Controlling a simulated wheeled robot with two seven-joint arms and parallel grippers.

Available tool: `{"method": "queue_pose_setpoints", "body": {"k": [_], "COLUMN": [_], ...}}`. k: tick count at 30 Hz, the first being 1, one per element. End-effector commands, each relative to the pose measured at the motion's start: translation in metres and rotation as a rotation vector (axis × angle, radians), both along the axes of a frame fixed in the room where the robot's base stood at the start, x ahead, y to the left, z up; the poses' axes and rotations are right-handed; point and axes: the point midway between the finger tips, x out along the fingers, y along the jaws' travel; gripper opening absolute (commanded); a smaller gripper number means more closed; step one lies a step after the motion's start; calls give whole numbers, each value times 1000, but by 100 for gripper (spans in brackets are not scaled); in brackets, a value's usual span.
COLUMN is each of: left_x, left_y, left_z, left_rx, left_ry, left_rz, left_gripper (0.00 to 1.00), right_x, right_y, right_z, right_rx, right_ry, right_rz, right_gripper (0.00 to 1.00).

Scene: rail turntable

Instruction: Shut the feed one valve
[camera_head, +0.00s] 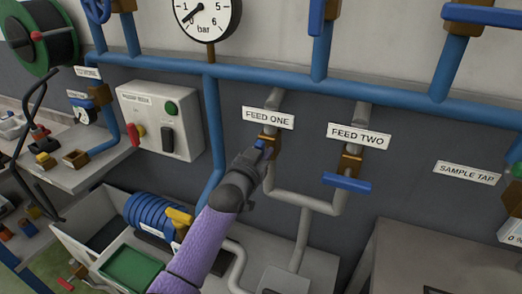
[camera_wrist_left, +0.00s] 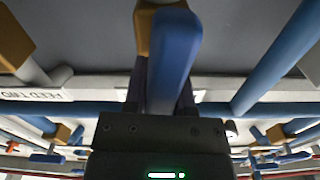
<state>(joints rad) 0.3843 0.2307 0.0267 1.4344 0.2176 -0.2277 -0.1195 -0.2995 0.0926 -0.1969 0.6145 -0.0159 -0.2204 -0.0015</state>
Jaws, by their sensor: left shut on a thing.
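The feed one valve is a brass body (camera_head: 271,139) on a grey pipe, under the white FEED ONE label (camera_head: 268,118). Its blue handle (camera_head: 261,144) is mostly hidden by my left gripper (camera_head: 258,152), which is shut on it. In the left wrist view the blue handle (camera_wrist_left: 174,55) runs up from between the dark fingers (camera_wrist_left: 160,92) to the brass body (camera_wrist_left: 146,28). How far the handle is turned is hard to tell. My right gripper is not in view.
Close to the right, the feed two valve has a blue handle (camera_head: 347,182) set across its pipe. A blue pipe (camera_head: 330,84) and a pressure gauge (camera_head: 208,16) are above. A switch box (camera_head: 160,120) and a blue pump (camera_head: 158,215) are to the left.

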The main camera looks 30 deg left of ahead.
Motion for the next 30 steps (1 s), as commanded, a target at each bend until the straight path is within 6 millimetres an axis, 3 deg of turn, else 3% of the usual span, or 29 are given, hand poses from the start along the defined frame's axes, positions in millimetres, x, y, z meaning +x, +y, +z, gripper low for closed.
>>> {"method": "queue_pose_setpoints", "body": {"k": [12,30], "left_x": [0,0], "left_y": [-3,-8], "left_z": [0,-6], "left_rx": [374,942], "left_ry": [25,56], "left_rz": [0,-1], "left_gripper": [0,0], "right_x": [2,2], "right_y": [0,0], "right_z": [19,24], "right_rx": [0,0], "right_ry": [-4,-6], "right_rz": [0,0], "right_gripper": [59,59]}}
